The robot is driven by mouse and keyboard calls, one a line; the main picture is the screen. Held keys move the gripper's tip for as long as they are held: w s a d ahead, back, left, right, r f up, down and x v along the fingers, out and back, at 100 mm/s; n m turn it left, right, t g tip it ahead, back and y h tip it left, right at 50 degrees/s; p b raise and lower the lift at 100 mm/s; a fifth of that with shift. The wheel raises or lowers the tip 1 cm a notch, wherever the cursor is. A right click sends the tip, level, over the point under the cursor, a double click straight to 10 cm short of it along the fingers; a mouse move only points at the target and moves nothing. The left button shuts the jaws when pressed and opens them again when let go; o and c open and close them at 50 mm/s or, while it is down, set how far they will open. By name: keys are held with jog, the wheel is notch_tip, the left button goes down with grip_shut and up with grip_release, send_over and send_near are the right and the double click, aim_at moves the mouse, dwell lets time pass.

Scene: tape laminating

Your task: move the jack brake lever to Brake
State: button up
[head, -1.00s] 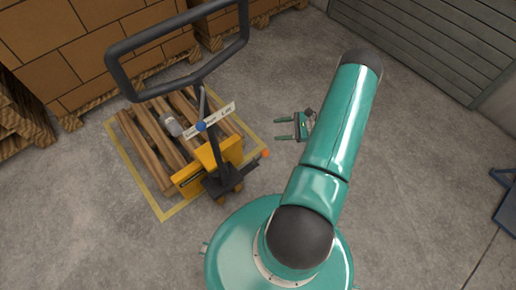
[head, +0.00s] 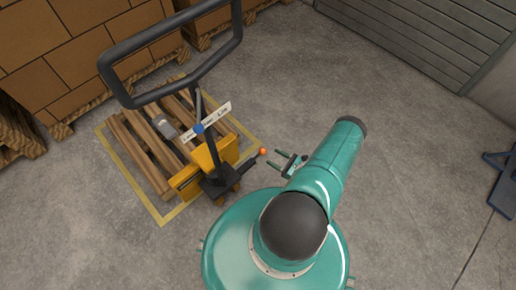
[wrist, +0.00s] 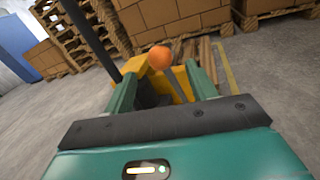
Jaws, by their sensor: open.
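The yellow pallet jack (head: 185,186) stands at the end of a wooden pallet, its black loop handle (head: 103,62) raised. A lever with an orange ball knob (head: 263,151) sticks out to the right from its base. A white label plate (head: 217,114) with a blue round piece (head: 199,128) sits on the handle post; its words are too small to read fully. My gripper (head: 279,159) is open and empty, just right of the orange knob and apparently apart from it. In the wrist view, the knob (wrist: 160,57) shows ahead between the fingers (wrist: 163,80).
A wooden pallet (head: 140,150) with a grey object (head: 166,127) on it lies inside a yellow floor outline (head: 165,221). Stacked boxes (head: 60,50) stand behind. Floor to the right is clear up to a blue frame (head: 503,185).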

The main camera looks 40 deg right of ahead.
jog(key=x, duration=0.9)
jog(key=shift+w, duration=0.2)
grip_shut()
jog(key=shift+w, duration=0.1)
